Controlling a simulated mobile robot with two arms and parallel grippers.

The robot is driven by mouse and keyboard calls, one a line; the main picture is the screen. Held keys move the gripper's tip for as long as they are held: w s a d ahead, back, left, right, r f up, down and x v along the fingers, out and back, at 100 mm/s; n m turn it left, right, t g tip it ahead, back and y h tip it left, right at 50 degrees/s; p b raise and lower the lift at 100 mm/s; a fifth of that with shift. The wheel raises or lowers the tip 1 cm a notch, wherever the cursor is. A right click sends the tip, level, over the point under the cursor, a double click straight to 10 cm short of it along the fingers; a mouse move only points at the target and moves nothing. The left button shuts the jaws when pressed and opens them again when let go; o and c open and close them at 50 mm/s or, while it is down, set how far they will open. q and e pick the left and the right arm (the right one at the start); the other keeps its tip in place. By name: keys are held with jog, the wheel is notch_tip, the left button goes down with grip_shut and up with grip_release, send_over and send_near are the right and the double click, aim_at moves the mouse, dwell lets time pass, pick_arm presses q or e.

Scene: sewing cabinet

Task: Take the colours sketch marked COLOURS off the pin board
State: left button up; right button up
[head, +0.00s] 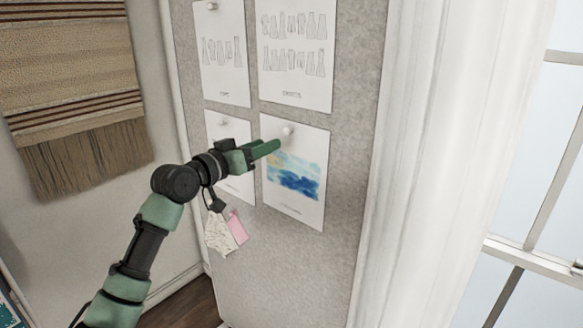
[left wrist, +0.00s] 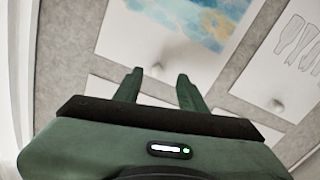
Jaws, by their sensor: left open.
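The colours sketch (head: 296,200) is a white sheet with blue and yellow paint and a small, blurred caption. It hangs on the grey pin board (head: 275,270), at the lower right of the sheets, under a white pin (head: 287,131). My left gripper (head: 274,147) is at the sketch's upper left, just beside the pin. In the left wrist view the sketch (left wrist: 200,50) lies ahead of my left gripper (left wrist: 160,75), whose two green fingers are apart with the pin showing between their tips. I cannot tell whether they touch it. My right gripper is out of view.
Other pinned sheets surround it: a dress drawing sheet (head: 297,85) above, another sheet (head: 222,85) at upper left, and one partly behind my left arm. Fabric swatches (head: 222,232) hang below. A white curtain (head: 430,150) stands close on the right, a woven hanging (head: 70,70) left.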

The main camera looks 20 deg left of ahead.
aim_at(284, 133)
pick_arm(q)
jog(key=p+x, duration=0.1)
jog(key=x, duration=0.2)
jog(key=r+p+x, duration=0.1)
jog(key=p+x, duration=0.1)
jog(key=x, duration=0.1)
jog(key=shift+w+d+r+p, duration=0.1)
jog(key=shift+r+p, duration=0.1)
jog(key=shift+p, duration=0.1)
jog(key=shift+w+d+f, duration=0.15)
jog(key=shift+w+d, duration=0.15)
jog(key=shift+w, duration=0.35)
jog(key=shift+a, duration=0.1)
grip_shut()
